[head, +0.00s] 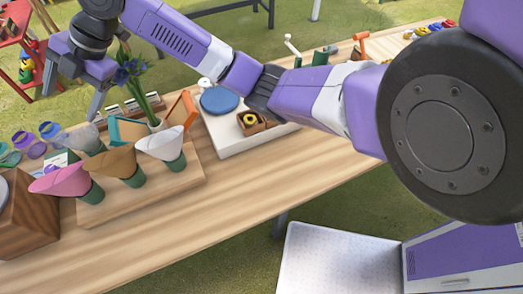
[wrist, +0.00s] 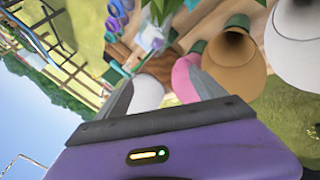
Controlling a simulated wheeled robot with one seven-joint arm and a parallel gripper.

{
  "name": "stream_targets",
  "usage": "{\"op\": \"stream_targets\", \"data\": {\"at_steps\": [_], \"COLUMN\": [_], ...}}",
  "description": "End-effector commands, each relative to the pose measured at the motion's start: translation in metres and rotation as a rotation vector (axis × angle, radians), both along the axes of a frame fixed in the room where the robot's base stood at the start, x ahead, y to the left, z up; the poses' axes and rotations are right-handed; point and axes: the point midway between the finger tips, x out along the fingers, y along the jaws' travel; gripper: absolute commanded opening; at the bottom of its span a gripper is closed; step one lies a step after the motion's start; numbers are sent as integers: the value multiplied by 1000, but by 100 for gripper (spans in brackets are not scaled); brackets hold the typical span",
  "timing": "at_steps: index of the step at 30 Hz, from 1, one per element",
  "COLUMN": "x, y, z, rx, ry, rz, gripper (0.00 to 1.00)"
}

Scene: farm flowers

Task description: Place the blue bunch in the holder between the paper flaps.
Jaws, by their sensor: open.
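The blue bunch (head: 130,72), dark blue flowers on long green stems, leans slightly left. Its stem ends go down to a small white holder (head: 156,123), partly hidden behind the paper cones. A teal flap (head: 127,130) is to the left of the stems and an orange flap (head: 182,108) to the right, so the stems stand between them. I cannot tell how deep the stems sit. My gripper (head: 73,90) is open, left of the flowers and apart from them. In the wrist view, its fingers are spread, and green leaves (wrist: 157,9) show at the top edge.
Pink (head: 60,181), brown (head: 112,162) and white (head: 160,144) paper cones stand in green cups on a wooden board in front. A wooden box (head: 28,215) is at left. A blue disc (head: 219,100) lies on a white board at right. The table's front right is clear.

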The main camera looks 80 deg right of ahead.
Motion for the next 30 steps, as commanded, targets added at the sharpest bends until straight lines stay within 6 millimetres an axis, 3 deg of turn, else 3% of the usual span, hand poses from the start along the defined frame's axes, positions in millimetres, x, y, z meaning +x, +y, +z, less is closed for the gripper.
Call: {"op": "stream_targets", "data": {"at_steps": [1,6,14,23,30], "x": [4,11,-12,-89,-184], "y": [27,90,154,185,181], "z": [-11,-34,-74,-131,-169], "rx": [85,338,688,969,1073], "ry": [-26,-98,-134,-128,-138], "rz": [-29,-171,-427,-749,-980], "gripper": [79,79,79,79,79]}}
